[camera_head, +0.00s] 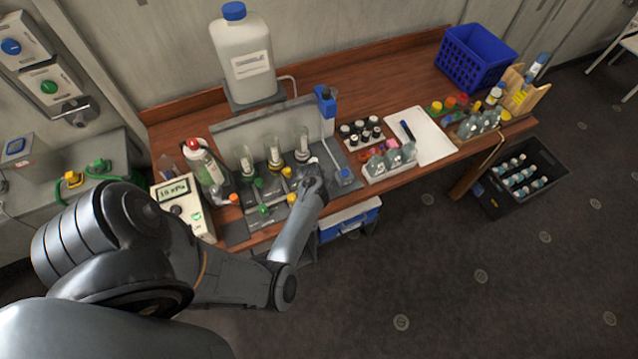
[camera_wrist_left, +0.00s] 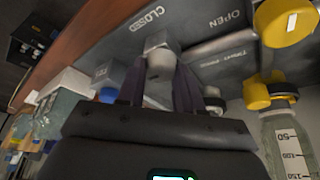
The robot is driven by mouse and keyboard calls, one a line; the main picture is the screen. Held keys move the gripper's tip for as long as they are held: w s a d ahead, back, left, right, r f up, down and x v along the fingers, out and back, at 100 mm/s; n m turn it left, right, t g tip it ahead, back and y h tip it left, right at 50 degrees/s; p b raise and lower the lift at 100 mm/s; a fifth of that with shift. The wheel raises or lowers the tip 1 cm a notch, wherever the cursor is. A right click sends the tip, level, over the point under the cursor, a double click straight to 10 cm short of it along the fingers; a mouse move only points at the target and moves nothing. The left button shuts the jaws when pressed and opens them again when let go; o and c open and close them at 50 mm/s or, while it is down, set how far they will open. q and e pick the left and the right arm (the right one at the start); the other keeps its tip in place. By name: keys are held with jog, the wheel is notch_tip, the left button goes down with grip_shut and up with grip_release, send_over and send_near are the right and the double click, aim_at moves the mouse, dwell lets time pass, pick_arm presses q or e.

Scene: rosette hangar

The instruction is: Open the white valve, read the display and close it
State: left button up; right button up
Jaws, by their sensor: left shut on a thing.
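The white valve (camera_wrist_left: 159,63) shows in the left wrist view between the dark fingers of my left gripper (camera_wrist_left: 160,82), which is shut on it. The panel behind it is printed CLOSED to the left of the valve and OPEN to the right. I cannot tell exactly which way the valve is turned. In the head view my left gripper (camera_head: 312,178) is at the right end of the bench manifold and mostly hides the valve. The display (camera_head: 173,189), on a cream box at the left of the bench, appears to read 15 kPa.
Yellow valves (camera_wrist_left: 287,22) and glass cylinders (camera_head: 275,157) stand close by the gripper. A white jug (camera_head: 243,58) stands behind. A vial rack (camera_head: 361,133), white tray (camera_head: 430,138) and blue basket (camera_head: 476,57) lie to the right. The floor in front is open.

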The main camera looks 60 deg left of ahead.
dwell(0.5)
pick_arm(q)
jog(key=o, duration=1)
jog(key=shift+r, duration=0.15)
jog(key=shift+p+v, duration=0.85)
jog(key=shift+p, duration=0.25)
jog(key=p+v, duration=0.8)
jog(key=v, duration=0.1)
